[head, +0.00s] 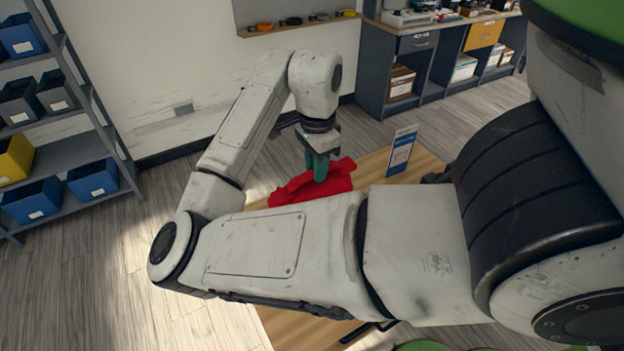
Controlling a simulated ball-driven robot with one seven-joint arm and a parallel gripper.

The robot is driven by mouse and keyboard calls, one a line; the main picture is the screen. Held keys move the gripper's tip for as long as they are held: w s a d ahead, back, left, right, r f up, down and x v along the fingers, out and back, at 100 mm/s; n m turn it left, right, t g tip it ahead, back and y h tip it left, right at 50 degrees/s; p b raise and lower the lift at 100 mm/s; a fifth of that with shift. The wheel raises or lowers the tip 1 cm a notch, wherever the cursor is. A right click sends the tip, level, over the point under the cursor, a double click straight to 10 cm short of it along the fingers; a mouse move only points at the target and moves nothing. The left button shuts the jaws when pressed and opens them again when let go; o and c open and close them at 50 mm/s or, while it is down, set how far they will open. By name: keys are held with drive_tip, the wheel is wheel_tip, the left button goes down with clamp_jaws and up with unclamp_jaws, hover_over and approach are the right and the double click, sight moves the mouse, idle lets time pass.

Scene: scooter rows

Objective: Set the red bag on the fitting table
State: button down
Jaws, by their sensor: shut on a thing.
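The red bag (298,190) is over the light wooden table (427,165), just left of the table's far part. My gripper (319,176) points down with its green fingers shut on the bag's top. My arm hides the bag's lower side and much of the table. I cannot tell whether the bag touches the tabletop or hangs a little above it.
A small sign with a blue face (401,150) stands on the table. A shelf with blue, grey and yellow bins (92,179) stands at the left. A grey workbench (412,62) with boxes is at the back right. Wooden floor lies open at the lower left.

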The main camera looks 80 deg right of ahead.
sight(312, 180)
drive_tip(key=shift+w+f, duration=0.3)
drive_tip(key=shift+f, duration=0.05)
drive_tip(key=shift+w+f+p, duration=0.2)
drive_tip(key=shift+f+p, duration=0.15)
drive_tip(key=shift+f, duration=1.5)
drive_tip(key=c, duration=1)
unclamp_jaws()
wheel_tip(312, 180, up, 12)
drive_tip(key=shift+r, duration=0.1)
